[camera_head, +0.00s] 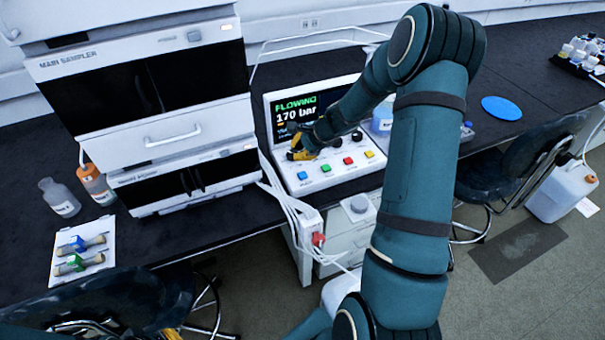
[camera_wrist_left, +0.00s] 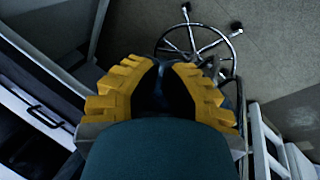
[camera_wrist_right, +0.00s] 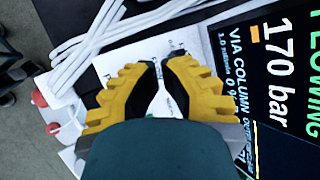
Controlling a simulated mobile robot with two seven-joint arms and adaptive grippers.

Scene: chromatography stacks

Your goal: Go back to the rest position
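My right gripper (camera_head: 302,150) is over the front of a sloped control console (camera_head: 335,178), near its knobs and coloured buttons. The console's dark screen (camera_head: 287,104) reads "FLOWING" and "170 bar". In the right wrist view, the right gripper (camera_wrist_right: 160,64) has its yellow fingertips close together with nothing between them; part of the screen shows beside it. Contact with the console cannot be told. My left gripper (camera_wrist_left: 164,66) shows from behind, above the floor, with nothing clearly held. Its fingertips look near each other, but how far apart is unclear. Only yellow bits of it show at the bottom left of the head view.
Stacked instruments (camera_head: 165,130) stand left of the console. Bottles (camera_head: 60,198) and a white tray (camera_head: 82,252) with two columns are on the dark bench. A chair (camera_head: 510,160) and a jug (camera_head: 562,190) stand at the right. White cables (camera_head: 290,205) hang below the console.

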